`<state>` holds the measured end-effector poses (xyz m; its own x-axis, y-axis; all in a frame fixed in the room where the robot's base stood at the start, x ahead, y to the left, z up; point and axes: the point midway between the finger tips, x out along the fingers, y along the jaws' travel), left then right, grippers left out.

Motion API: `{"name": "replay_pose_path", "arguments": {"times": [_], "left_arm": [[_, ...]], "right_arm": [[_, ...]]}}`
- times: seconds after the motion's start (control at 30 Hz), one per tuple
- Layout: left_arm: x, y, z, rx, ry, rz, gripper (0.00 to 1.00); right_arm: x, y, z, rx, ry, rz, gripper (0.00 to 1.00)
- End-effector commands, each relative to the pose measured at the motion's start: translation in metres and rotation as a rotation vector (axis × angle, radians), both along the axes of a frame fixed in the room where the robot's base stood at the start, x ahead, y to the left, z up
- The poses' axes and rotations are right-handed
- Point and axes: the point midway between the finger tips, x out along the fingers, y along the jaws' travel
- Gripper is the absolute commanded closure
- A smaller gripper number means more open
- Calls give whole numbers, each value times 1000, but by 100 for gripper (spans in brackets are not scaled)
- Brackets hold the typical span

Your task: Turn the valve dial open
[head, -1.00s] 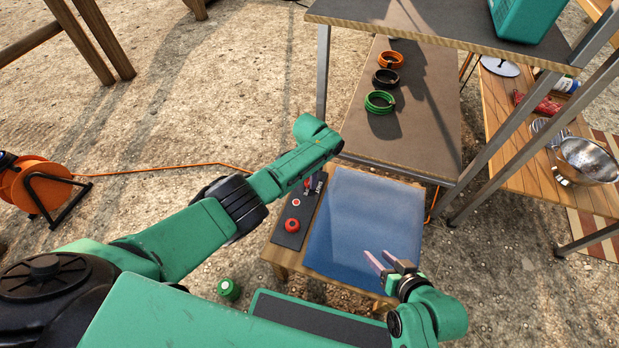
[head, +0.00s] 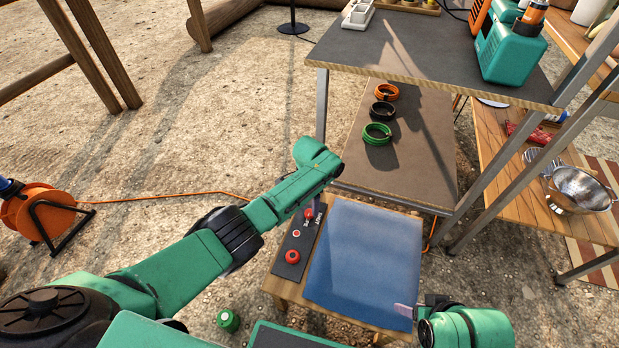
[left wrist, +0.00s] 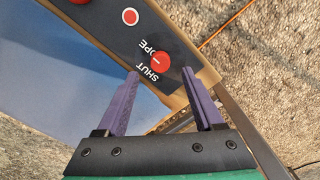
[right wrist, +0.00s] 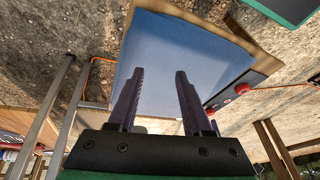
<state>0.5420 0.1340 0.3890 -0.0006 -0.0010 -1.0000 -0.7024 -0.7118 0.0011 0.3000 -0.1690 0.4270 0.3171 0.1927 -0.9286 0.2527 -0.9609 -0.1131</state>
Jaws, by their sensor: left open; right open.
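The valve dial (head: 309,214) is a small red knob at the far end of a dark panel (head: 289,253). In the left wrist view the dial (left wrist: 160,62) has a short white mark, with SHUT and partly hidden OPEN lettering beside it. I cannot tell surely which word the mark points at. My left gripper (left wrist: 161,73) is open and empty, its fingertips on either side of the dial in that picture; contact is not visible. Its fingers are hidden behind my arm in the head view. My right gripper (right wrist: 159,72) is open and empty over the blue sheet (head: 355,255).
A larger red knob (head: 292,257) and a small red-and-white button (head: 296,233) share the panel. The panel and sheet lie on a wooden table (head: 284,292). A shelf (head: 390,180) with coiled hoses stands just behind. An orange cable reel (head: 38,212) sits at left.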

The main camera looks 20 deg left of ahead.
Motion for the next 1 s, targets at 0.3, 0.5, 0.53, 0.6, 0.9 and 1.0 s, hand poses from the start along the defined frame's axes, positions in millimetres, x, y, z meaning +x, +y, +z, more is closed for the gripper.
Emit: {"name": "replay_pose_path", "arguments": {"times": [0.3, 0.5, 0.53, 0.6, 0.9, 1.0], "left_arm": [[0, 0, 75, 0, 0, 0, 31], [0, 0, 96, 1, 1, 0, 31], [0, 0, 97, 1, 1, 0, 31], [0, 0, 98, 1, 1, 0, 31], [0, 0, 97, 1, 1, 0, 31], [0, 0, 97, 1, 1, 0, 31]], "right_arm": [[-19, -37, -23, -115, 196, -59, 50], [-20, -40, -54, -124, 199, -68, 50], [-20, -40, -56, -124, 198, -68, 50], [-20, -40, -58, -125, 197, -68, 50], [-20, -40, -59, -123, 196, -68, 50], [-19, -40, -58, -123, 196, -68, 50]]}}
